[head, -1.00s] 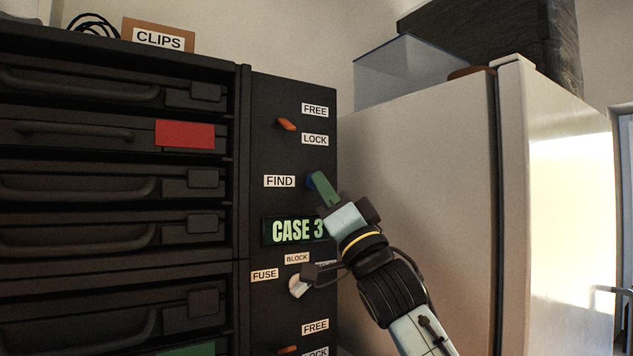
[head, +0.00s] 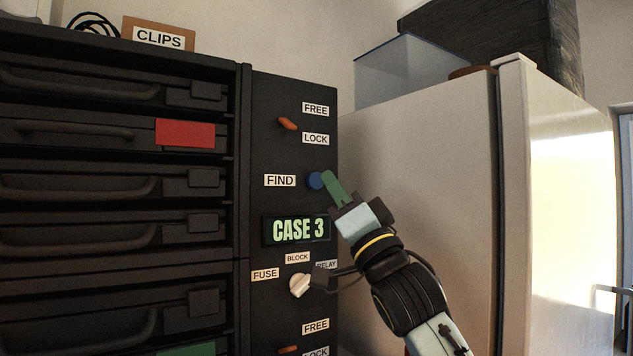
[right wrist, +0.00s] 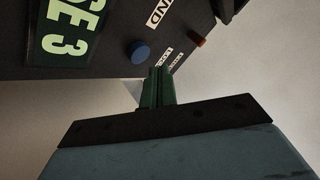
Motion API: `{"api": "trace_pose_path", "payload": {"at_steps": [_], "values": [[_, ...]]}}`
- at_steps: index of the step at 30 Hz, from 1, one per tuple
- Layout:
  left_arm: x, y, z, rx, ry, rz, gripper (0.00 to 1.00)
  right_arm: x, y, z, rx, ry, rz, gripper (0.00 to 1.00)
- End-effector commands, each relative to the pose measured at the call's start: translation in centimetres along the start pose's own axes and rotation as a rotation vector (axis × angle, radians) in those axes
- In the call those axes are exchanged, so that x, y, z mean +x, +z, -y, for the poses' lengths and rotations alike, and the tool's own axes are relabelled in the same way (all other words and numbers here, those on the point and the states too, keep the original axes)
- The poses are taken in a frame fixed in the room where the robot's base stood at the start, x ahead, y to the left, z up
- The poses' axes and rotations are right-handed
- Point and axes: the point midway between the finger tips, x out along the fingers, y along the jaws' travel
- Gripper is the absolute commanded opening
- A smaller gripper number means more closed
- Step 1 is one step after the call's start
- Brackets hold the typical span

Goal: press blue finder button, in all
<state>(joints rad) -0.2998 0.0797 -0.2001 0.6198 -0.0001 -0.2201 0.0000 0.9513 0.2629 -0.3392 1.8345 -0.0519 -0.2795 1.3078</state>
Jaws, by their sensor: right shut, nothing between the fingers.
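The round blue finder button (head: 315,181) sits on the dark panel, right of the FIND label (head: 280,181). It also shows in the right wrist view (right wrist: 138,52), apart from my fingertips there. Below it, a lit display (head: 299,230) reads CASE 3. My right gripper (head: 328,176) is shut and empty, its green fingertips just right of the button in the head view. In the right wrist view the closed fingers (right wrist: 159,73) point toward the panel beside the button. My left gripper is not in view.
An orange lever (head: 287,124) sits above, between FREE and LOCK labels. A pale knob (head: 300,286) sits below, by FUSE, BLOCK and RELAY labels. Black cases (head: 80,185) fill the rack at left. A white cabinet (head: 420,190) stands right of the panel.

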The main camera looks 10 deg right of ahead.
Motion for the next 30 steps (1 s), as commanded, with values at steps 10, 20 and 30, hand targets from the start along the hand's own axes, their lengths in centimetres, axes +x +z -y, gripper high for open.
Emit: {"api": "trace_pose_path", "payload": {"at_steps": [10,20,30], "values": [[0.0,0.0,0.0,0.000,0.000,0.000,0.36,-2.4,-1.7,1.7,-0.001,0.000,0.000,0.00],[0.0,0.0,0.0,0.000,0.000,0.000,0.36,-2.8,-2.0,2.0,0.000,0.001,0.001,0.00],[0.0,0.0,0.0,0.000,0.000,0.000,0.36,-2.8,-2.0,2.0,0.000,0.001,0.001,0.00]]}}
